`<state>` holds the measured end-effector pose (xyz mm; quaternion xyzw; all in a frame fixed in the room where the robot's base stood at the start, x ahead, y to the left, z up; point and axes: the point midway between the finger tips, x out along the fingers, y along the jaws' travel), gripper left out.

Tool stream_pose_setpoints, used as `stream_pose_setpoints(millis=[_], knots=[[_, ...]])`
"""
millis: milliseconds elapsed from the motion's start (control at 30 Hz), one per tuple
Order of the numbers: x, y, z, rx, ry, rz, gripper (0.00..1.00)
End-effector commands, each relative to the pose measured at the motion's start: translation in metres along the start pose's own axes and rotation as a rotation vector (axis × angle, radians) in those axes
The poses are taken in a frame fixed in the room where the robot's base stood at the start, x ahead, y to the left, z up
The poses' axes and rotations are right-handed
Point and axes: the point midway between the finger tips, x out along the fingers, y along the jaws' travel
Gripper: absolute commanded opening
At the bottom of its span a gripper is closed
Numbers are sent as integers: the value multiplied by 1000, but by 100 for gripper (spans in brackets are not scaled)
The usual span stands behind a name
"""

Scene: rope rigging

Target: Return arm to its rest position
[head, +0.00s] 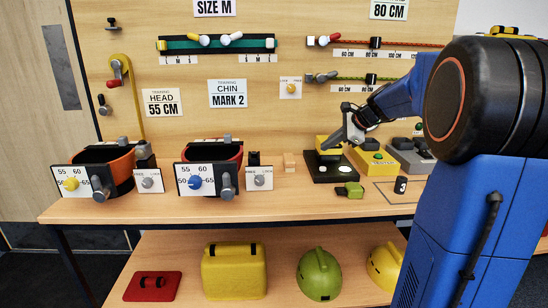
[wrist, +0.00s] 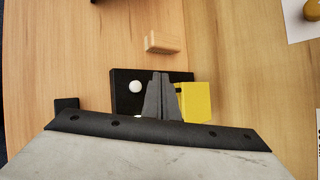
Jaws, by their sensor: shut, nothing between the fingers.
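My gripper (head: 331,144) is shut and empty. It hangs over the black pad (head: 318,174) at the back of the bench, close to a yellow block (head: 325,151). In the wrist view its closed fingers (wrist: 160,75) point over the black pad (wrist: 124,105), with the yellow block (wrist: 198,102) just to their right. I cannot tell whether the fingertips touch anything. My blue arm reaches in from the right of the head view, bent at a large black joint.
A small wooden block (head: 289,162) lies left of the pad. A yellow tester box (head: 372,160) and a grey box (head: 411,157) stand to the right. Two dial stations (head: 89,185) (head: 208,180) stand left. Helmets (head: 319,273) sit on the lower shelf. Ropes hang on the backboard.

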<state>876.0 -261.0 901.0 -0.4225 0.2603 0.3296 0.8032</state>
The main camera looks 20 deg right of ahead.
Motion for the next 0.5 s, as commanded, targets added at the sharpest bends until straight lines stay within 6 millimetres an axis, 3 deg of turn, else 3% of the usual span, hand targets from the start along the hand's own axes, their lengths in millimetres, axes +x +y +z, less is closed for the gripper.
stream_pose_setpoints(millis=[167,267,500], knots=[[-1,7,6,-27,4,8,0],[-4,27,20,-107,13,31,0],[-20,121,66,-472,52,137,0]])
